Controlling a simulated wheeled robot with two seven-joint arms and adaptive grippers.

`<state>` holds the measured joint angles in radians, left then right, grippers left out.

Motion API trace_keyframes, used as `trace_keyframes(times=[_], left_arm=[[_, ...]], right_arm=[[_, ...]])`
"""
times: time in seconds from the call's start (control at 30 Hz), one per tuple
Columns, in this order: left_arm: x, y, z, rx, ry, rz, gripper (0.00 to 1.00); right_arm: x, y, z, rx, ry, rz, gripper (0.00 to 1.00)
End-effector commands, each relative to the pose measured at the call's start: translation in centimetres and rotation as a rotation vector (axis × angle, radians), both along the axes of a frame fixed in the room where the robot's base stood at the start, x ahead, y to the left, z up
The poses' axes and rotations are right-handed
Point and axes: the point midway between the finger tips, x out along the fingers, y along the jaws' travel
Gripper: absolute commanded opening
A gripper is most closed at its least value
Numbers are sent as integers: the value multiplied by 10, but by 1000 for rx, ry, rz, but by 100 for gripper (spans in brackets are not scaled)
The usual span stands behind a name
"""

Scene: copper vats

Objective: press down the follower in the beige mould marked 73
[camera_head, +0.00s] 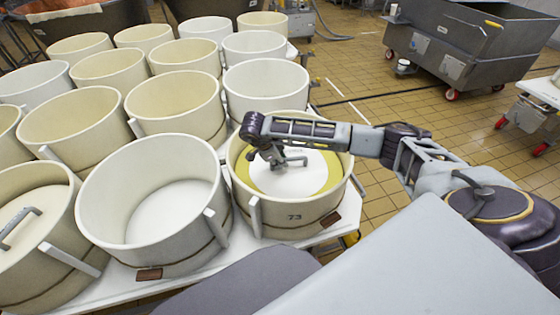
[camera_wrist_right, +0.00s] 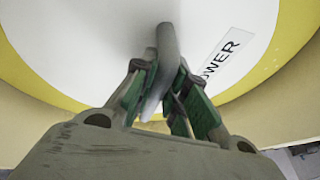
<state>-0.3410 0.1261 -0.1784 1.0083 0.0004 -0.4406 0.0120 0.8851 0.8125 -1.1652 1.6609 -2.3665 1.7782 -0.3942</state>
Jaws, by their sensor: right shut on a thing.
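The beige mould marked 73 (camera_head: 275,221) stands at the front right of the group of moulds, its number on the near wall. Inside it is the white follower (camera_head: 305,176) with a yellow band around it. My right gripper (camera_head: 283,162) reaches in over the rim from the right and is shut on the follower's grey handle (camera_head: 297,159). In the right wrist view the fingers (camera_wrist_right: 165,105) close around the handle bar (camera_wrist_right: 167,50), above the white follower (camera_wrist_right: 90,40) with part of a label reading "OWER". My left gripper is not in view.
A white mould (camera_head: 150,210) stands close on the left, and another mould with a handled follower (camera_head: 30,215) is at far left. More moulds crowd behind. A grey wheeled vat (camera_head: 460,45) stands at the back right.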

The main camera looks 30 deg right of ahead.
Motion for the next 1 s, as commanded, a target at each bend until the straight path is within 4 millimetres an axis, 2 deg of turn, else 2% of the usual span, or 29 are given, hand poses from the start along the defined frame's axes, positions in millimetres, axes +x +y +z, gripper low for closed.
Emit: trace_keyframes(times=[0.03,0.47,0.5,0.67,1.0], left_arm=[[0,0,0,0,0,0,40],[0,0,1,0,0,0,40],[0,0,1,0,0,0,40],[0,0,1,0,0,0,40],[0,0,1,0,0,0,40]], right_arm=[[-5,3,-7,4,15,2,0],[-5,2,-5,3,15,3,0],[-5,2,-5,3,15,3,20],[-4,2,-3,2,11,3,40],[-2,1,0,1,5,1,40]])
